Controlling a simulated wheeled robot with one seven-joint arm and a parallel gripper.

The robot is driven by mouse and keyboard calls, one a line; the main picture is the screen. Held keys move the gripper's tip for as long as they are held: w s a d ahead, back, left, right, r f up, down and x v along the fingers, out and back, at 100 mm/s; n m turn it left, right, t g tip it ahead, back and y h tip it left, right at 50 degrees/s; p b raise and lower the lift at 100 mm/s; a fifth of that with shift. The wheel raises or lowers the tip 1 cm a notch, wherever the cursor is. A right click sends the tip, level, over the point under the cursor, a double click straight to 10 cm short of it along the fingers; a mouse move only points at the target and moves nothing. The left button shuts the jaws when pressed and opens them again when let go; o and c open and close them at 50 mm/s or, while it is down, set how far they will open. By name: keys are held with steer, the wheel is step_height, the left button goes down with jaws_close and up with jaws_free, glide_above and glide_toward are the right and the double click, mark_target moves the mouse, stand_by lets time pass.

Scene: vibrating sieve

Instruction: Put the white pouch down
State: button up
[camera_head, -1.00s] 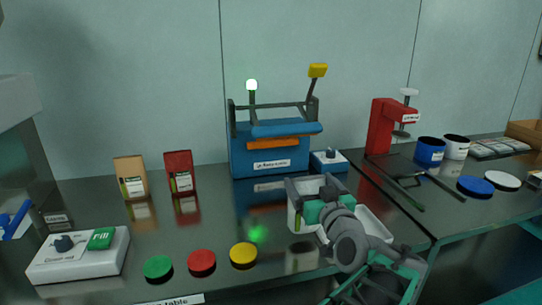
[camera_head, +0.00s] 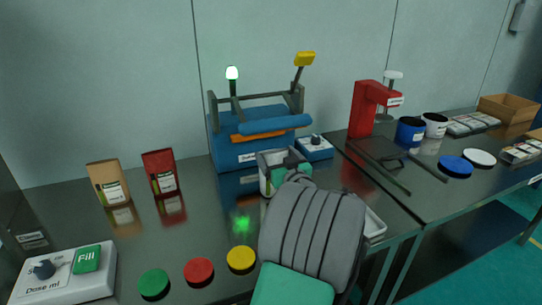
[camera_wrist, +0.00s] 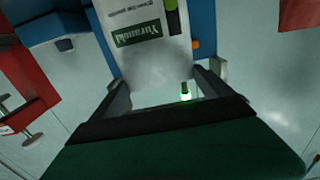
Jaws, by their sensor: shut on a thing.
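The white pouch (camera_wrist: 150,55) shows in the wrist view with a green-and-white label, upside down in the picture. My gripper (camera_wrist: 165,85) is shut on it, with one finger on each side. In the head view my gripper (camera_head: 286,165) is over the dark table, in front of the blue sieve machine (camera_head: 228,150). The pouch shows there only as a pale patch beside the fingers, and my arm hides much of the area. I cannot tell whether its base touches the table.
Brown (camera_head: 108,182) and red (camera_head: 160,172) pouches stand at left. Green (camera_head: 154,283), red (camera_head: 199,271) and yellow (camera_head: 241,259) discs lie in front. A blue control box (camera_head: 315,150) stands right of the machine. A white tray (camera_head: 375,226) is partly hidden behind my arm.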

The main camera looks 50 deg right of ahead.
steer(key=shift+f, duration=0.1)
steer(key=shift+f, duration=0.2)
steer(key=o, duration=1.8)
steer(key=shift+r, duration=0.1)
steer(key=shift+r, duration=0.2)
steer(key=b+v, duration=0.1)
steer(key=v, duration=1.1)
steer(key=shift+a, duration=0.1)
steer(key=shift+f, duration=0.1)
